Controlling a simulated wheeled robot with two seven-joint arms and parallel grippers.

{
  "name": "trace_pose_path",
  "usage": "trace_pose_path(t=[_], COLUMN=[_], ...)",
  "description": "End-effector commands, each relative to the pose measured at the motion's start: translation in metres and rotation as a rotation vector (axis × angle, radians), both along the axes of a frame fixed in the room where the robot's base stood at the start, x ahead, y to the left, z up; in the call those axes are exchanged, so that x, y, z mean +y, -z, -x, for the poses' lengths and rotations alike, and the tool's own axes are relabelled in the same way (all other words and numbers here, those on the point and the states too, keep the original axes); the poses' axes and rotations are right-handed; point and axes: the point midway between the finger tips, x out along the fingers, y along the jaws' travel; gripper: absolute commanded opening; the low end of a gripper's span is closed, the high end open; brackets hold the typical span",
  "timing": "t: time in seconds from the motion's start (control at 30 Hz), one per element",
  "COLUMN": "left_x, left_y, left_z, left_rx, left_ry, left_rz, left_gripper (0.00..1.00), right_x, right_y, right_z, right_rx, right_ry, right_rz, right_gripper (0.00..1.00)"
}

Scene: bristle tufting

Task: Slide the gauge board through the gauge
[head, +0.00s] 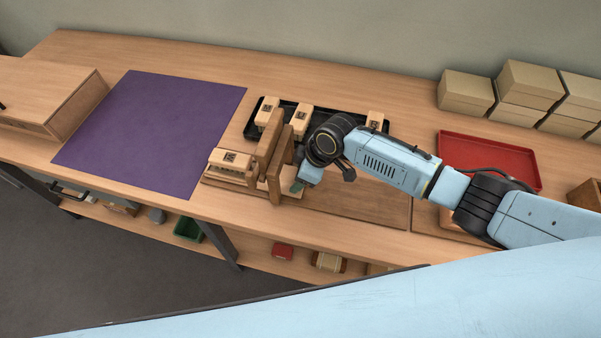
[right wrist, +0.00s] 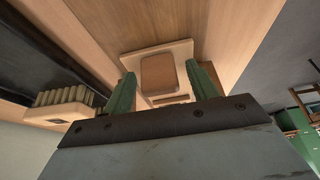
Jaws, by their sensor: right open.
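The gauge (head: 275,160), a pair of upright brown wooden plates, stands on a wooden base at mid-bench. A pale block with a dark label (head: 231,158), which looks like the gauge board, sits low on its left side. My right gripper (head: 297,186) is at the right side of the gauge, low and close to the plates. In the right wrist view its green fingers (right wrist: 161,76) are open, with a pale wooden piece with a brown panel (right wrist: 158,73) between and beyond them. I cannot tell whether they touch it. My left gripper is not in view.
A black tray (head: 252,127) with several pale brush blocks lies behind the gauge. A bristled block (right wrist: 62,105) shows in the wrist view. A purple mat (head: 150,125) is clear at left. A red tray (head: 490,150) and boxes (head: 530,85) are at right.

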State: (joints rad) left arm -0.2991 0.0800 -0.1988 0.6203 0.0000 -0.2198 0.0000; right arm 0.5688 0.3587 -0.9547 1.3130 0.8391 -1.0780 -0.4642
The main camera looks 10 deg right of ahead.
Motion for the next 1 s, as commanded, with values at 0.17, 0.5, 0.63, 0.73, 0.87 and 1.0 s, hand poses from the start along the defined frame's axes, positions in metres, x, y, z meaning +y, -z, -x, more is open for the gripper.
trace_pose_path(t=[0.17, 0.5, 0.63, 0.73, 0.87, 1.0], left_x=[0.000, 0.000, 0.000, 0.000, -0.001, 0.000], left_y=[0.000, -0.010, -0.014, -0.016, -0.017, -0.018], left_z=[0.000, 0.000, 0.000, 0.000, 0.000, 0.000], left_rx=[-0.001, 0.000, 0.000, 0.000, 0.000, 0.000], left_ry=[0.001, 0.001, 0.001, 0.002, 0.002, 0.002], left_rz=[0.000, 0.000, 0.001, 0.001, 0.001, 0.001], left_gripper=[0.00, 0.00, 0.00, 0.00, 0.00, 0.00], right_x=[-0.001, -0.018, -0.028, -0.035, -0.042, -0.046], right_y=[0.000, -0.045, -0.073, -0.092, -0.110, -0.121], right_z=[0.000, 0.008, 0.013, 0.016, 0.019, 0.021], right_rx=[0.001, -0.003, -0.003, -0.004, -0.002, -0.001], right_ry=[-0.001, -0.002, -0.002, -0.001, -0.001, 0.000], right_rz=[0.002, 0.003, 0.001, 0.001, 0.002, 0.000], right_gripper=[0.58, 0.58, 0.58, 0.58, 0.58, 0.58])
